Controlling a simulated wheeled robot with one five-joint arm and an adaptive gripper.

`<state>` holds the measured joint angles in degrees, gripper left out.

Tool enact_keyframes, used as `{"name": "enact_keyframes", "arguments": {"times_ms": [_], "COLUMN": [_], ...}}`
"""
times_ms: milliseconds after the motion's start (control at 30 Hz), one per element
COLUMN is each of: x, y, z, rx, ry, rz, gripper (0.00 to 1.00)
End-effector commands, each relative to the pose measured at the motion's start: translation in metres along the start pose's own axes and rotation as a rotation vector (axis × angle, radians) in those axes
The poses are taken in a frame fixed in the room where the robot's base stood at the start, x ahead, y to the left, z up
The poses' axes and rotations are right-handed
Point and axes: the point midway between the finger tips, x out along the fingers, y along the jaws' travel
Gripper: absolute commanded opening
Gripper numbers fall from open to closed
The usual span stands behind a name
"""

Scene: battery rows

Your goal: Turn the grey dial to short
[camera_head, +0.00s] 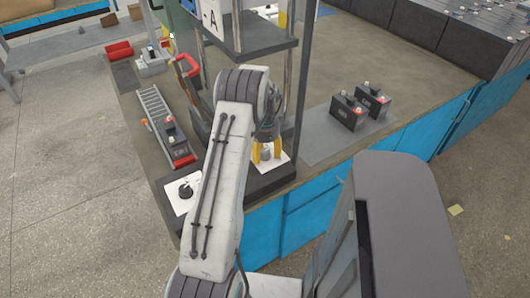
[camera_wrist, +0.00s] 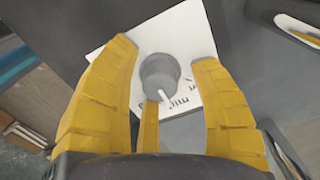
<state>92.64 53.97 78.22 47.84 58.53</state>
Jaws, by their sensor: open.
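The grey dial (camera_wrist: 160,75) sits on a white label plate (camera_wrist: 190,35) in the wrist view, with a white pointer mark on its lower edge. Printed words on the plate are partly hidden, so I cannot read them in full. My gripper (camera_wrist: 165,80) has yellow fingers spread around the dial, apart from it on the left and right, with one more finger below it. In the head view my gripper (camera_head: 266,152) points down over the dial (camera_head: 265,156) at the front of the bench.
A black knob (camera_head: 185,191) on another white plate lies to the left. A conveyor rail (camera_head: 165,125) with a battery is beyond it. Two dark batteries (camera_head: 348,112) stand to the right on a grey mat. Metal posts (camera_head: 304,80) rise close to my arm.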

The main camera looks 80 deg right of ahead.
Motion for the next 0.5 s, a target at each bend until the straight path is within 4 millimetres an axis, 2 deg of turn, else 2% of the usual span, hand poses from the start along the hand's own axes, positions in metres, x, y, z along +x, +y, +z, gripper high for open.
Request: {"name": "enact_keyframes", "arguments": {"times_ms": [233, 500], "x": [0.0001, -0.0002], "y": [0.0000, -0.0001], "z": [0.0000, 0.0000], "rx": [0.000, 0.000], "ry": [0.000, 0.000], "rz": [0.000, 0.000], "gripper": [0.58, 0.34]}}
